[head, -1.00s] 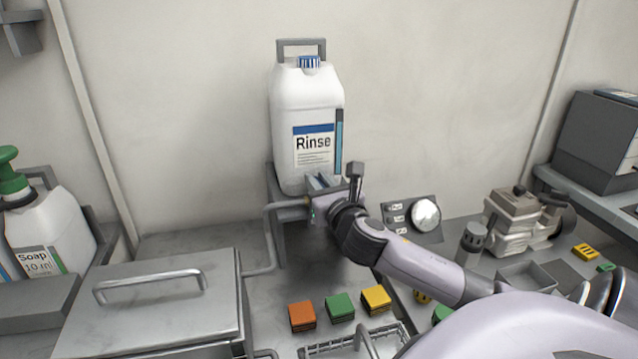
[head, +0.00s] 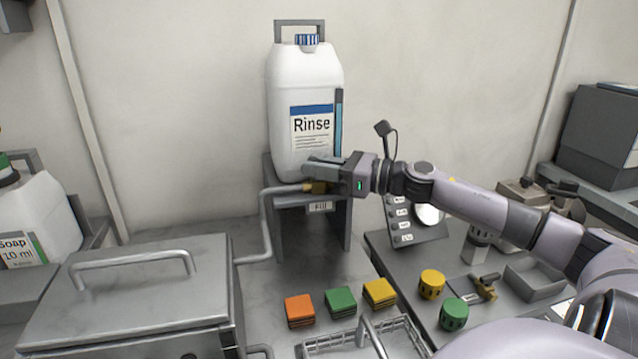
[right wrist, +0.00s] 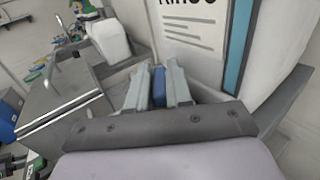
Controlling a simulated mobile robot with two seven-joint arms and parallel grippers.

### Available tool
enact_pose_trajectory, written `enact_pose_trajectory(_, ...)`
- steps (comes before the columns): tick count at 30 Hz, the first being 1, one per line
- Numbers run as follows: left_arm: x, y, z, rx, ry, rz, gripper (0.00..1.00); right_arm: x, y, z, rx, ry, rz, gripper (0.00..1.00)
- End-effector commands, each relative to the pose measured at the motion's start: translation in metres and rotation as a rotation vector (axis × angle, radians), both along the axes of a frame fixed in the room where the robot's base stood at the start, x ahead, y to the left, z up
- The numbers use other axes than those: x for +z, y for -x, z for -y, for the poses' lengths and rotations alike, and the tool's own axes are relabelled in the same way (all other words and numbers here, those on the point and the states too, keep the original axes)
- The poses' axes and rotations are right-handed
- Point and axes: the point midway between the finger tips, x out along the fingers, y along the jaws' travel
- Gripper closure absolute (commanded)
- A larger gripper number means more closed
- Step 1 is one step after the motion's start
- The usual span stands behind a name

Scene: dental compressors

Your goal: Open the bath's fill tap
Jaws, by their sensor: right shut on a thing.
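The fill tap (head: 318,187) is a small brass fitting under the white Rinse canister (head: 305,90), above a plate marked "Fill" (head: 320,207). My right gripper (head: 312,167) reaches in from the right at the foot of the canister. In the right wrist view its two fingers (right wrist: 158,88) are shut on a blue piece (right wrist: 158,82), which looks like the tap's handle. The fingers hide most of the tap in the head view. A grey pipe (head: 266,225) runs from the tap to the lidded metal bath (head: 215,290) at left. My left gripper is not in view.
The canister stands on a grey stand (head: 337,232). Orange (head: 299,311), green (head: 340,302) and yellow (head: 380,293) blocks lie in front, behind a wire basket (head: 410,335). A soap bottle (head: 48,215) stands at the left.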

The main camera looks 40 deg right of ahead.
Motion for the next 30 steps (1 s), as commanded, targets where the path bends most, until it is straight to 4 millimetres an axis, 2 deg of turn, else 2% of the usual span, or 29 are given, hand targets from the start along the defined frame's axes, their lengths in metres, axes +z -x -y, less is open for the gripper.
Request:
enact_pose_trajectory(1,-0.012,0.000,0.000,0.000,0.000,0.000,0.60,-0.004,-0.001,0.002,0.026,0.001,0.005,1.00)
enact_pose_trajectory(8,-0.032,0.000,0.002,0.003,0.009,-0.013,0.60,-0.001,-0.002,0.002,0.164,0.000,0.008,1.00)
enact_pose_trajectory(19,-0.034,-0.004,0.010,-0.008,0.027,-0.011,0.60,0.001,-0.002,0.002,0.359,-0.003,0.007,1.00)
enact_pose_trajectory(30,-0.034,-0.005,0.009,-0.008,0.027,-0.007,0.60,0.001,-0.002,0.001,0.459,-0.003,0.004,1.00)
